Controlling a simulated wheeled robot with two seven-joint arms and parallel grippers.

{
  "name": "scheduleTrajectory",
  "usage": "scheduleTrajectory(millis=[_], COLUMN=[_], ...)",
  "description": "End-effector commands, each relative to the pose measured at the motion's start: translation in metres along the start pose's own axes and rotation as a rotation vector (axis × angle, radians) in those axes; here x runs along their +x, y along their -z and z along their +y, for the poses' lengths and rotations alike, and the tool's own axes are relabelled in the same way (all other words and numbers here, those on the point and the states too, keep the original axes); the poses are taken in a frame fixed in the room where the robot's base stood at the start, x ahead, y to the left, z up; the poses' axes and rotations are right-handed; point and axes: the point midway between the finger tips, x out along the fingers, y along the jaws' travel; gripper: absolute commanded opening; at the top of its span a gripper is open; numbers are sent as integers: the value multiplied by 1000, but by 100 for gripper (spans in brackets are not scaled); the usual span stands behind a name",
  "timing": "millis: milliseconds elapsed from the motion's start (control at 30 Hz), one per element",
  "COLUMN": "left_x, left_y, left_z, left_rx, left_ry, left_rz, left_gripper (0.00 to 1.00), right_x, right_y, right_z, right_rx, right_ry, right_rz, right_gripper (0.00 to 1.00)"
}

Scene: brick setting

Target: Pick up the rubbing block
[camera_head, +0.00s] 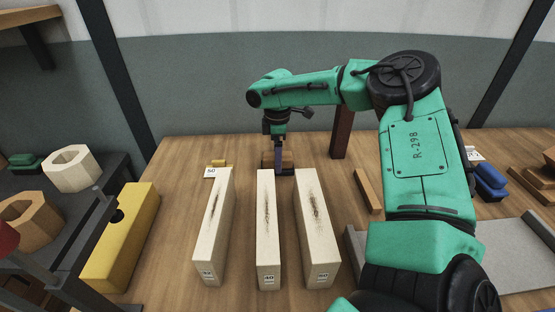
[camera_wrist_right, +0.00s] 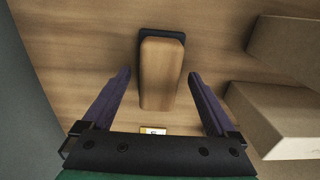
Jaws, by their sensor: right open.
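The rubbing block (camera_head: 288,160) is a brown wooden block with a dark base, at the back of the workbench behind the pale bars. In the right wrist view the rubbing block (camera_wrist_right: 161,75) lies lengthwise between my fingers, its dark end farthest from the palm. My right gripper (camera_head: 278,171) points down over it and partly hides it in the head view. In the wrist view the right gripper (camera_wrist_right: 159,74) is open, with a dark purple finger on each side and visible gaps to the wood. I cannot tell how far the fingertips reach down. My left gripper is not in view.
Three pale bars, left (camera_head: 213,230), middle (camera_head: 267,230) and right (camera_head: 317,230), with dark marks stand in front of the block. A small card (camera_head: 210,173) lies to the left. A yellow beam (camera_head: 120,240) lies further left. A dark post (camera_head: 342,135) stands behind right.

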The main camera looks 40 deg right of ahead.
Motion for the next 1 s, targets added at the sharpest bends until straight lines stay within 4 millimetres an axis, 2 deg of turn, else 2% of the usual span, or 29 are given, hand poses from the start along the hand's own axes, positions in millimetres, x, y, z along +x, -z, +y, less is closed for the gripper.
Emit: scheduleTrajectory(millis=[67,233,267,400,500,833,1000], left_x=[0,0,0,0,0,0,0], left_y=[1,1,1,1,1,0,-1], left_z=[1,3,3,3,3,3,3], left_rx=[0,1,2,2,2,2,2], left_ry=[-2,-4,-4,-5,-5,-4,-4], left_rz=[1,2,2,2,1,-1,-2], left_gripper=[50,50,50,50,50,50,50], right_x=[7,8,8,8,8,4,-17], right_y=[0,0,0,0,0,0,1], right_z=[0,0,0,0,0,0,1], right_rx=[0,0,0,0,0,0,0], right_ry=[1,0,0,0,0,-2,-4], right_rz=[-1,0,0,0,0,2,4], right_gripper=[92,92,89,35,0,0,0])
